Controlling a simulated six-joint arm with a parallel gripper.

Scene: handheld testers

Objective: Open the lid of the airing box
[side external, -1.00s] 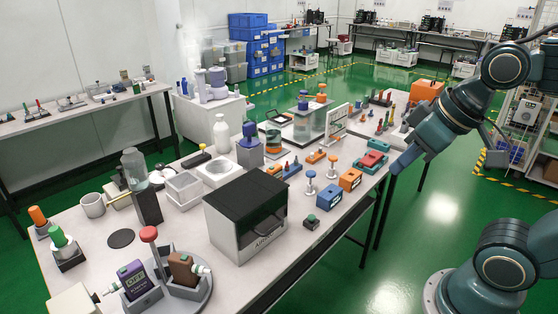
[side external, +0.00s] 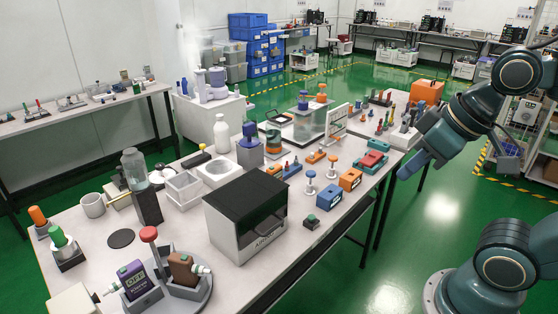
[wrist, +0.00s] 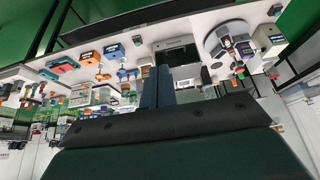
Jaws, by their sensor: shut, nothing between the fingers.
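The airing box (side external: 250,237) is a white box with a dark front window and lettering on its front, standing near the table's front edge in the side view. Its black lid (side external: 245,196) lies flat and closed on top. The airing box (wrist: 176,52) also shows beyond my fingers in the wrist view. My gripper (side external: 404,175) is off the table's right edge, well to the right of the box and apart from it. In the wrist view, my gripper's blue fingers (wrist: 158,70) are together with nothing between them.
Orange and blue boxes (side external: 339,187) and a small green-topped block (side external: 311,220) stand right of the airing box. Green floor is free between the table (side external: 285,262) and my base.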

